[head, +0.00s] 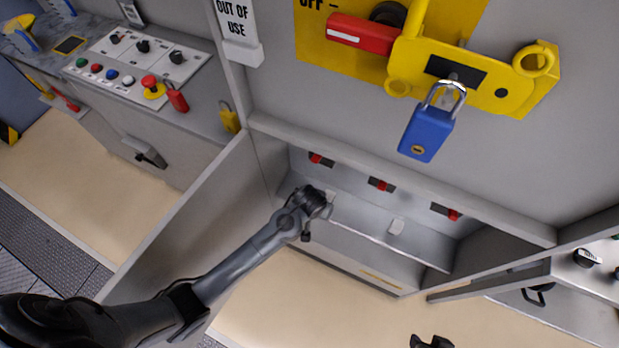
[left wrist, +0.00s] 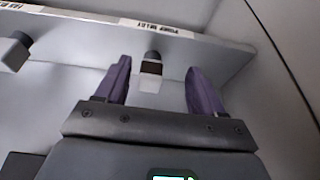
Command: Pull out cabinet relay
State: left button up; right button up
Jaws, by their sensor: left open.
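My left gripper (head: 322,198) reaches into the cabinet's left part, at the shelf. In the left wrist view, my left gripper (left wrist: 158,68) is open, with a relay (left wrist: 149,82), pale with a dark band and grey end, between its two fingers. I see gaps on both sides of it. Another grey relay (left wrist: 14,53) is at the far left. A dark piece at the head view's bottom edge seems to be my right gripper (head: 432,342), mostly cut off.
Red-and-black switches (head: 381,184) line the cabinet's back wall above the shelf. A blue padlock (head: 428,130) hangs from a yellow lockout plate (head: 480,72) above the opening. The open cabinet door (head: 185,215) stands left of it. A labelled shelf edge (left wrist: 150,27) runs behind the fingers.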

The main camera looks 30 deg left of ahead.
aim_at(327, 198)
pick_arm(q)
notch_tip(327, 198, up, 3)
jog(key=w, duration=0.3)
jog(key=shift+t, duration=0.3)
jog(key=b+x, duration=0.1)
jog(key=x, duration=0.2)
jog(key=b+x, duration=0.1)
jog(key=x, duration=0.5)
jog(key=shift+d+f+b, duration=0.2)
jog(key=shift+d+b, duration=0.1)
jog(key=shift+b, duration=0.1)
pick_arm(e)
jog(key=shift+s+d+f, duration=0.1)
jog(key=shift+d+f, duration=0.05)
jog(key=shift+f, duration=0.35)
jog(key=shift+s+d+f, duration=0.1)
jog(key=shift+f, duration=0.4)
pick_arm(q)
jog(key=c, duration=0.9)
jog(key=o, duration=0.3)
jog(key=shift+c, duration=1.2)
pick_arm(e)
jog(key=shift+w, duration=0.1)
pick_arm(q)
jog(key=shift+r+p, duration=0.2)
jog(key=shift+p, duration=0.1)
pick_arm(e)
jog(key=shift+r, duration=0.35)
